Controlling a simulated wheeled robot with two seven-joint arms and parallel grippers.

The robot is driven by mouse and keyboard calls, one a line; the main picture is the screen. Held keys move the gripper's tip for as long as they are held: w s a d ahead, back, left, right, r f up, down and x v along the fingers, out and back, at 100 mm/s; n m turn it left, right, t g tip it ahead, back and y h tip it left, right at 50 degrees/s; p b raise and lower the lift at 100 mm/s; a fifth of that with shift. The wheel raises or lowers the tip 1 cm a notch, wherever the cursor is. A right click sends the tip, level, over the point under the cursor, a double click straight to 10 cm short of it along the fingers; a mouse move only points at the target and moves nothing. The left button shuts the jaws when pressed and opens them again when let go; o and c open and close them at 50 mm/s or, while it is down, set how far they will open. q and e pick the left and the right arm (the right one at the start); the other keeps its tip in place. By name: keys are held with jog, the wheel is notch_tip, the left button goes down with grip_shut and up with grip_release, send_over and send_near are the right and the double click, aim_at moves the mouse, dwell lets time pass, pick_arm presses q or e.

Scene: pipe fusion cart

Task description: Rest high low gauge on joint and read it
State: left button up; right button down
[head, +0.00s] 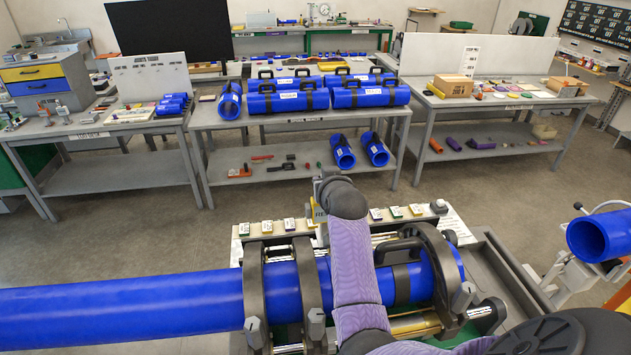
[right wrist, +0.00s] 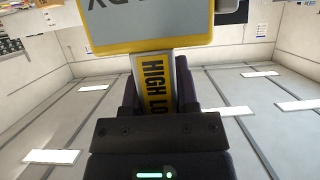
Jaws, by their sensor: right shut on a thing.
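My right gripper (right wrist: 159,92) is shut on the high low gauge (right wrist: 150,25). In the right wrist view, the gauge has a grey face with a yellow border and a yellow strip lettered "HIGH LO". Its reading is not visible. In the head view, a blue pipe (head: 130,309) lies in the dark clamps of the fusion machine, with another blue pipe section (head: 408,285) on the right. My purple right arm (head: 352,265) crosses over the middle and hides the joint area. I cannot tell whether the gauge touches the pipe. My left gripper is not in view.
Dark clamp rings (head: 308,285) stand around the pipe. Several small labelled blocks (head: 267,227) line the machine's back edge. A blue pipe end (head: 598,236) sits on a stand at the right. Beyond open floor (head: 130,235) are benches with blue pipes (head: 288,99) and tools.

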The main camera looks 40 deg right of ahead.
jog(key=shift+s+r, duration=0.2)
jog(key=shift+s, duration=0.35)
jog(key=shift+s+r, duration=0.15)
jog(key=shift+s, duration=0.35)
jog(key=shift+w+p, duration=0.15)
jog(key=shift+p, duration=0.25)
jog(key=f+b, duration=0.5)
jog(key=f, duration=0.3)
jog(key=shift+w, duration=0.2)
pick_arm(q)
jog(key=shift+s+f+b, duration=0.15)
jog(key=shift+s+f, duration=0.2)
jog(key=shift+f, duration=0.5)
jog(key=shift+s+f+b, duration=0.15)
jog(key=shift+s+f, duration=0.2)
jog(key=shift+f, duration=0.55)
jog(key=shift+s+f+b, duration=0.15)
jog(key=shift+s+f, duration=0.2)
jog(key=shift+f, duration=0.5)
pick_arm(e)
jog(key=shift+f, duration=0.55)
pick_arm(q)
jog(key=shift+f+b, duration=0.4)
pick_arm(e)
jog(key=shift+f, duration=0.6)
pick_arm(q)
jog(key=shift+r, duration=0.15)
pick_arm(e)
jog(key=shift+s, duration=0.1)
jog(key=shift+f, duration=0.25)
